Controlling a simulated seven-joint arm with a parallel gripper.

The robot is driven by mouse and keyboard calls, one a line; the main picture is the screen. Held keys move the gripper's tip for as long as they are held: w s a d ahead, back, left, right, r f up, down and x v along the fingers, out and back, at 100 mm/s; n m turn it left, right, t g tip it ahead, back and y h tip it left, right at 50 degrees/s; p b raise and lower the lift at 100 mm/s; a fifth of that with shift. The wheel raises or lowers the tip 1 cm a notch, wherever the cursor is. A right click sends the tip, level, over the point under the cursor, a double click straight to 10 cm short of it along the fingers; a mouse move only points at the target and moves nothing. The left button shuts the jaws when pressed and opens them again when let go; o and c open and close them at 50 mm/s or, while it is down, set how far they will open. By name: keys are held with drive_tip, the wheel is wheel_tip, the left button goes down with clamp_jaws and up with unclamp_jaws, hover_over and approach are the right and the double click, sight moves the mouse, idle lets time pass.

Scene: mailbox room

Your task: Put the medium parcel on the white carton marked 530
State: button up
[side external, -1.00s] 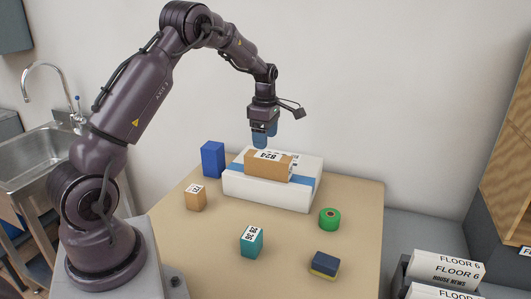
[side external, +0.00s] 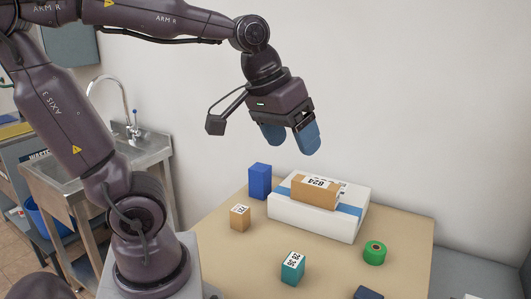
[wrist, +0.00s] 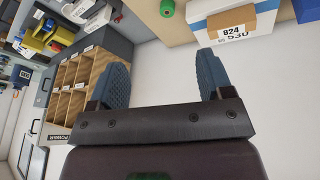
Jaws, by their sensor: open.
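The medium parcel, a brown box labelled 824 (side external: 316,192), lies on top of the white carton (side external: 300,217) with the blue band. In the wrist view the parcel (wrist: 230,28) shows against the carton (wrist: 266,14), with 530 printed on the carton beside it. My gripper (side external: 290,140) is open and empty, above the carton and apart from the parcel. Its two blue fingers stand wide apart in the wrist view (wrist: 162,85), with nothing between them.
On the table (side external: 235,270) stand a blue box (side external: 260,181), a small brown box (side external: 240,217), a teal box (side external: 292,268), a green roll (side external: 375,252) and a dark blue block (side external: 367,293). A sink (side external: 135,150) is at left. Wooden pigeonholes (wrist: 78,88) show in the wrist view.

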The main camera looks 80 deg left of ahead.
drive_tip(key=s+m, duration=0.1)
drive_tip(key=s+d+f+m, duration=0.1)
drive_tip(key=s+m, duration=0.1)
drive_tip(key=s+d+m+t, duration=0.1)
drive_tip(key=s, duration=0.1)
drive_tip(key=shift+d+f+m, duration=0.25)
drive_tip(key=shift+m, duration=0.15)
